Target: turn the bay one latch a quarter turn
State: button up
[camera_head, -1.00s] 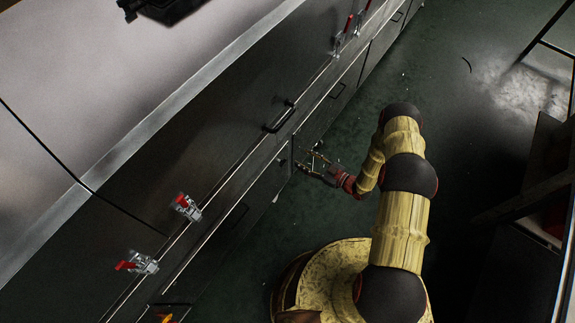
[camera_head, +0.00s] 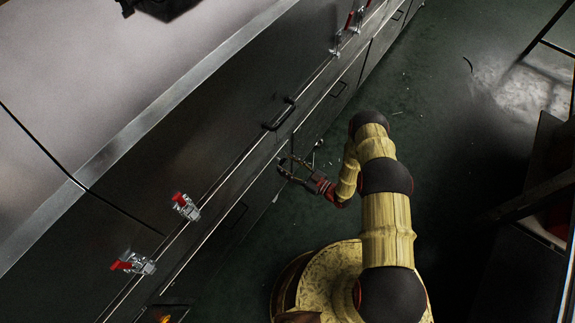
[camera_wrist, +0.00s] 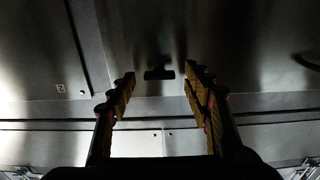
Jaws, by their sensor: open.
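A small dark T-shaped latch (camera_wrist: 159,73) sits on a grey metal panel in the wrist view, presumably the bay one latch, though no label is readable. Its crossbar lies about level in that view. My gripper (camera_head: 281,166) is open and empty, its fingertips close to the dryer's lower front in the head view. In the wrist view its two fingers stand to the left and right of the latch's line of sight, with the latch between and beyond the tips. I see no contact. In the head view the latch is hidden at the fingers.
Red-handled clamps (camera_head: 186,206) line the dryer front (camera_head: 215,180), with another near the bottom left (camera_head: 133,263). A black bar handle (camera_head: 280,115) sticks out above my gripper. The green floor (camera_head: 430,120) is open beside the dryer. A dark frame (camera_head: 535,190) stands at right.

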jog(key=shift+w, duration=0.1)
jog(key=shift+c, duration=0.9)
jog(key=c, duration=1)
jog(key=shift+n, duration=0.3)
jog(key=shift+a+f+n+b, duration=0.1)
jog(key=shift+n+b, duration=0.25)
jog(key=shift+n, duration=3.95)
jog(key=shift+a+f+n+b, duration=0.1)
jog(key=shift+n+b, duration=0.25)
jog(key=shift+n, duration=3.95)
